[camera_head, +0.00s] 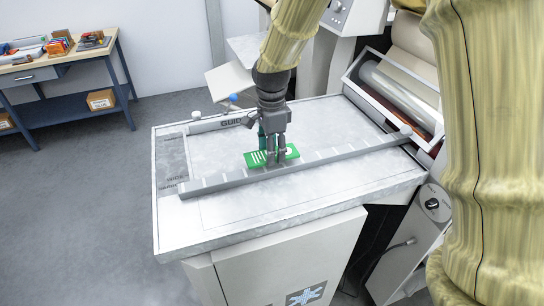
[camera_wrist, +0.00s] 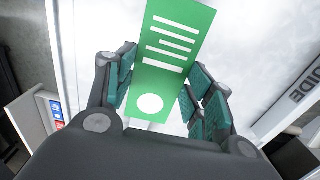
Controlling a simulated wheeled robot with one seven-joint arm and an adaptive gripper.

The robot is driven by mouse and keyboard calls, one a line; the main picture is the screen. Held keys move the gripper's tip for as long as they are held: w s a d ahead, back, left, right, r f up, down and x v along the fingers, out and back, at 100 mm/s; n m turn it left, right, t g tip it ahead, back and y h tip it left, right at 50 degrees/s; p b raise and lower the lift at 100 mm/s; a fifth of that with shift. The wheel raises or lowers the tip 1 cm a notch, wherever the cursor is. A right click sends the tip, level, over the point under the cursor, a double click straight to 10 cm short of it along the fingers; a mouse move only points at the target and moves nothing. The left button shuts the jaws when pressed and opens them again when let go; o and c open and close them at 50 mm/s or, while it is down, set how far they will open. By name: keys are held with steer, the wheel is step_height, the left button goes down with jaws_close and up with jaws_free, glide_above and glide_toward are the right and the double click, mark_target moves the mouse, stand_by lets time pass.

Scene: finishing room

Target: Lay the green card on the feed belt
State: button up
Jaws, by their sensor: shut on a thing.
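The green card (camera_head: 254,159) has white stripes and a white dot. In the head view it is low at the pale flat feed surface (camera_head: 220,218), just behind the long grey guide bar (camera_head: 225,180). My gripper (camera_head: 272,161) points down and is shut on the card. In the wrist view the green card (camera_wrist: 178,40) runs between the dark teal finger pads of my gripper (camera_wrist: 160,92), its dot end nearest the palm. I cannot tell whether the card touches the surface. The fingers hide part of it.
A roller unit (camera_head: 398,92) with a glossy cover stands at the right end of the feed surface. A second rail marked "GUIDE" (camera_head: 225,123) lies at the back. A blue workbench (camera_head: 65,75) with boxes stands far left. The surface's front left is clear.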

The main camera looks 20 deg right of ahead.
steer(key=shift+f+p, duration=0.5)
steer(key=shift+f, duration=1.15)
steer(key=shift+f, duration=0.1)
steer(key=o, duration=0.8)
step_height(320, 180, up, 12)
steer(key=shift+r+b, duration=0.15)
steer(key=shift+b, duration=1)
